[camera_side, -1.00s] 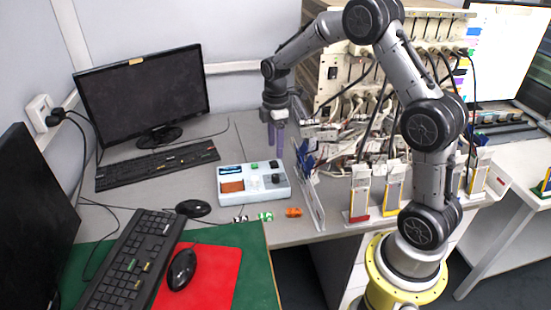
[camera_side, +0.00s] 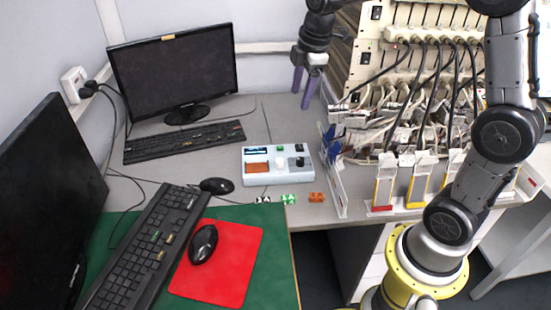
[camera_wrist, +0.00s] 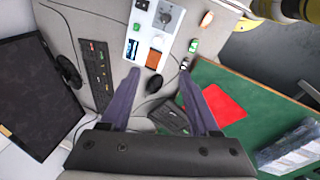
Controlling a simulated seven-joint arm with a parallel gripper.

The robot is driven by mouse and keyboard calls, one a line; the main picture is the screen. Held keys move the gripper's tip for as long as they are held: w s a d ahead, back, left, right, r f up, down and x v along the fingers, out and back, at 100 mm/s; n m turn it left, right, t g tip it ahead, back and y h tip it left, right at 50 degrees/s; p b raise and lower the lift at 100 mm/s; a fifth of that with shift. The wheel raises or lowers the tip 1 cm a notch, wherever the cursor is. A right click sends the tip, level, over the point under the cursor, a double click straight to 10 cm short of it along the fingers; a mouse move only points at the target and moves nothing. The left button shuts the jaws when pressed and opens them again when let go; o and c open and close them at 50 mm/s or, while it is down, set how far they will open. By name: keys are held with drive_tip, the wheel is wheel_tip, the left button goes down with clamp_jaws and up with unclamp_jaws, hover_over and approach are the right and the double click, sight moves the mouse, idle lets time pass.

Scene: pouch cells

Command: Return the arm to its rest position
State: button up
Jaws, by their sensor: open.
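My gripper (camera_side: 302,97) hangs with its two purple fingers pointing down, high above the back of the grey desk, in front of the rack. The fingers are apart with nothing between them. In the wrist view my gripper (camera_wrist: 160,73) also shows both fingers spread and empty. The arm is bent, with its upper links cut off by the top of the side view.
A pale box with a knob (camera_side: 280,181) lies below, with several small coloured pieces before it. The cabled rack (camera_side: 440,60) and upright pouch holders (camera_side: 383,188) stand right. A monitor (camera_side: 175,72), keyboards and a red mat (camera_side: 222,275) are left.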

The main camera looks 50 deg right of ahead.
drive_tip(key=s+a+r+m+t, duration=0.1)
drive_tip(key=s+a+r, duration=0.2)
drive_tip(key=s, duration=0.3)
drive_tip(key=s+a+r+m+t, duration=0.2)
drive_tip(key=s+a+r, duration=0.15)
drive_tip(key=s, duration=0.35)
drive_tip(key=s+a+f+m, duration=0.1)
drive_tip(key=s+f+m, duration=0.4)
drive_tip(key=s+m, duration=0.3)
drive_tip(key=s, duration=0.2)
drive_tip(key=shift+s+a+f+m, duration=0.2)
drive_tip(key=shift+s+a+m, duration=0.1)
drive_tip(key=shift+m, duration=0.1)
